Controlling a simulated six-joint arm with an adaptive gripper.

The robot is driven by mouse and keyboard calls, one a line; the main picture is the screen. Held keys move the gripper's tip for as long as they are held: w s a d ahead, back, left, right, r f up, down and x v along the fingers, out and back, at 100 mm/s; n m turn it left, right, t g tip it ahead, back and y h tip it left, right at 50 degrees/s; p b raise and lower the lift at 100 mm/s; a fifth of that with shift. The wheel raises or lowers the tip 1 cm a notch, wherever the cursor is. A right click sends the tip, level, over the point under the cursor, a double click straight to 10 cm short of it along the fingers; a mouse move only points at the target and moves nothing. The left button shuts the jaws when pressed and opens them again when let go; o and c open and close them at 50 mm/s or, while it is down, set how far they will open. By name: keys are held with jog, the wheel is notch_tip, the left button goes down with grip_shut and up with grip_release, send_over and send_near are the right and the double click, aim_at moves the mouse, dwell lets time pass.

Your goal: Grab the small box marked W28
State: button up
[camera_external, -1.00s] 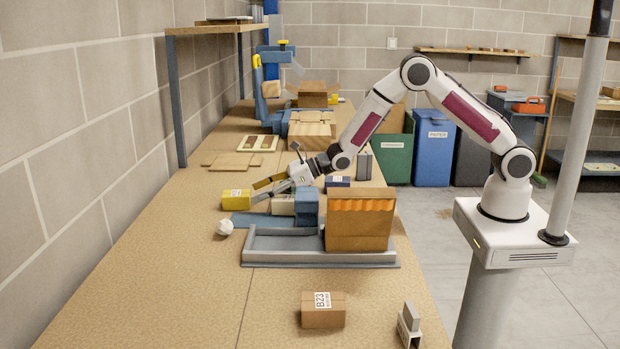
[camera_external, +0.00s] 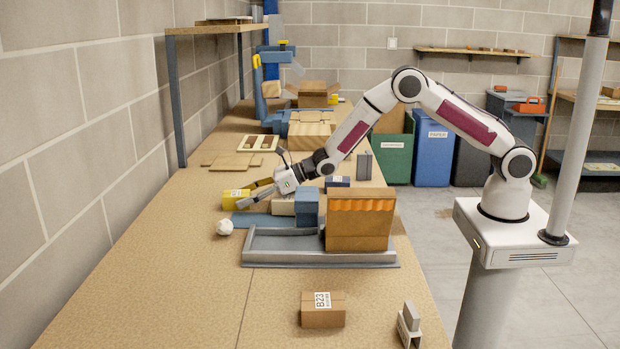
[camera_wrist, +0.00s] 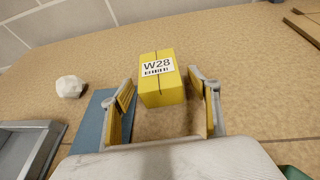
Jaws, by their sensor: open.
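The small yellow box (camera_wrist: 162,92) has a white label reading W28 and stands on the bench. In the external view the yellow box (camera_external: 233,199) is at the left, near the wall side, partly behind my gripper. My gripper (camera_wrist: 168,100) is open, with yellow-padded fingers. In the wrist view its fingertips lie to the left and right of the box's near end, with a gap on both sides. The box sits mostly ahead of the fingers. In the external view my gripper (camera_external: 252,196) reaches low toward it from the right.
A blue mat (camera_wrist: 90,125) lies left of the box in the wrist view, beside a crumpled white lump (camera_wrist: 70,87). A grey tray (camera_external: 275,258) and a brown carton (camera_external: 360,228) stand nearer the external camera. A box marked B23 (camera_external: 322,315) lies in front.

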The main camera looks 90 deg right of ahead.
aim_at(245, 193)
jog(key=shift+w, duration=0.2)
dwell(0.4)
jog(key=c, duration=1.2)
jog(key=shift+r, duration=5)
